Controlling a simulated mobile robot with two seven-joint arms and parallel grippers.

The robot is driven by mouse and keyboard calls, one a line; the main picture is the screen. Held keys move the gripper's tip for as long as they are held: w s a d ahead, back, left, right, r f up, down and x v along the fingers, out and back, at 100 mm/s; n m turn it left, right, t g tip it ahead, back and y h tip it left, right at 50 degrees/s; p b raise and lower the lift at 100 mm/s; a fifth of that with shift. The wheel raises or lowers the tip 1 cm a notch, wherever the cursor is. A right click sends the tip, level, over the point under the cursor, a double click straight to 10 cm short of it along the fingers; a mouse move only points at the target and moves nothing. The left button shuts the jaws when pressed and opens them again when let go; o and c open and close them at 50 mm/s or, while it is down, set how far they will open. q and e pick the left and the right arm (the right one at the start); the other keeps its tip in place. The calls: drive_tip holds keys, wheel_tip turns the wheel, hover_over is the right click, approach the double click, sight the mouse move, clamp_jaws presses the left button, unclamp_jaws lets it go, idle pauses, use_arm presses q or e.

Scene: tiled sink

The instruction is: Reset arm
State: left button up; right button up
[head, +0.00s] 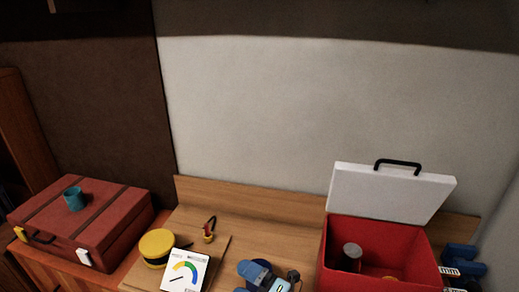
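Neither of my grippers shows in the head view, and no part of either arm can be made out. Whether they are open or shut is hidden from me.
On the wooden worktop (262,207), a red toolbox (400,237) stands open, its white lid (389,192) raised, a cylinder (351,257) inside. Blue items (256,273), a gauge card (185,270) and a yellow round container (156,246) are nearby. A teal mug (74,198) sits on a red-brown case (88,222).

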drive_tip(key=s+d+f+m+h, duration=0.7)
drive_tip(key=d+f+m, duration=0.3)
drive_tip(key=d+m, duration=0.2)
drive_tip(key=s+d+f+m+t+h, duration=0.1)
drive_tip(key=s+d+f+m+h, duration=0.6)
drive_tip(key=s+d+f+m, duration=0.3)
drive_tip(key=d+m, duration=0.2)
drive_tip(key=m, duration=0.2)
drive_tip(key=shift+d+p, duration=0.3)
